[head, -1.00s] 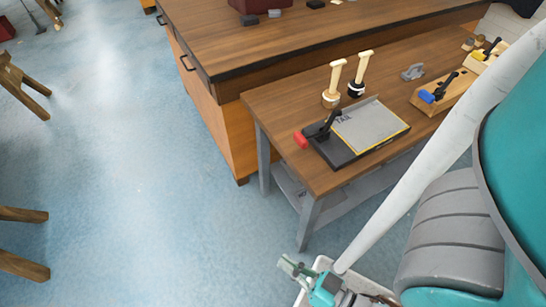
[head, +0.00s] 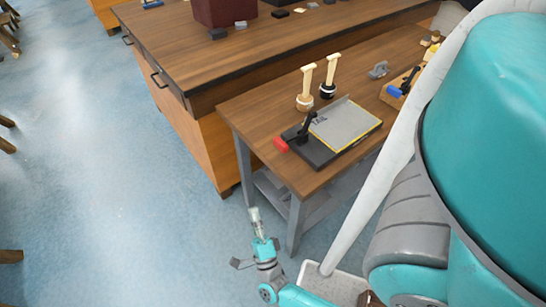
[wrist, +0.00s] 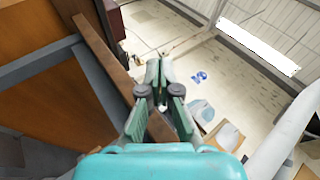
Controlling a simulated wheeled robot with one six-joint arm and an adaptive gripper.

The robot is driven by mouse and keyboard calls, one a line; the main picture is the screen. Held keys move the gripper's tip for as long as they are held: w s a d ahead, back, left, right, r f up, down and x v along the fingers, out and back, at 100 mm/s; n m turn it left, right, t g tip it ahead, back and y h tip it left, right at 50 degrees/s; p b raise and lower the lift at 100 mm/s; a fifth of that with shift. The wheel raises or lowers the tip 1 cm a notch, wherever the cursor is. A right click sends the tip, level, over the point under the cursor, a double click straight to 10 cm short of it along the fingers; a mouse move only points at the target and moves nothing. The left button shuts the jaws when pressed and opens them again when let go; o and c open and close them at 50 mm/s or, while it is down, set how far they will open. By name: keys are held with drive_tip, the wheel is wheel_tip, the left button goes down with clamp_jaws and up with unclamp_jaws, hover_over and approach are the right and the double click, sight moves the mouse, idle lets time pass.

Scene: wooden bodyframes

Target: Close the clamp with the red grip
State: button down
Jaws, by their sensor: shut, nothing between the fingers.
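My gripper (head: 254,214) is in front of and below the table, well apart from the clamp, and points upward. In the wrist view my gripper (wrist: 160,66) shows its fingers together with nothing between them. The clamp is not visible in the wrist view.
Two pale-handled tools (head: 305,88) stand behind the clamp. A wooden block with a blue-gripped clamp (head: 394,92) sits further right. A large workbench (head: 220,50) adjoins the small table (head: 250,112).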

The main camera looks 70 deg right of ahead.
sight(274, 162)
drive_tip(key=w+d+m+g+h, duration=0.15)
drive_tip(key=d+m+g, duration=0.25)
drive_tip(key=m+g, duration=0.6)
drive_tip(key=w+d+f+m+g, duration=0.15)
drive_tip(key=d+m+g, duration=0.25)
drive_tip(key=m+g, duration=0.55)
drive_tip(key=w+d+m+g+h, duration=0.1)
drive_tip(key=w+d+m+g, duration=0.3)
drive_tip(key=m+g, duration=0.65)
drive_tip(key=shift+t, duration=0.4)
drive_tip(key=x, duration=0.7)
drive_tip(key=s+x, duration=0.1)
drive_tip(key=x, duration=0.3)
drive_tip(key=shift+s+a+f, duration=0.1)
drive_tip(key=shift+f, duration=0.2)
drive_tip(key=shift+y, duration=0.25)
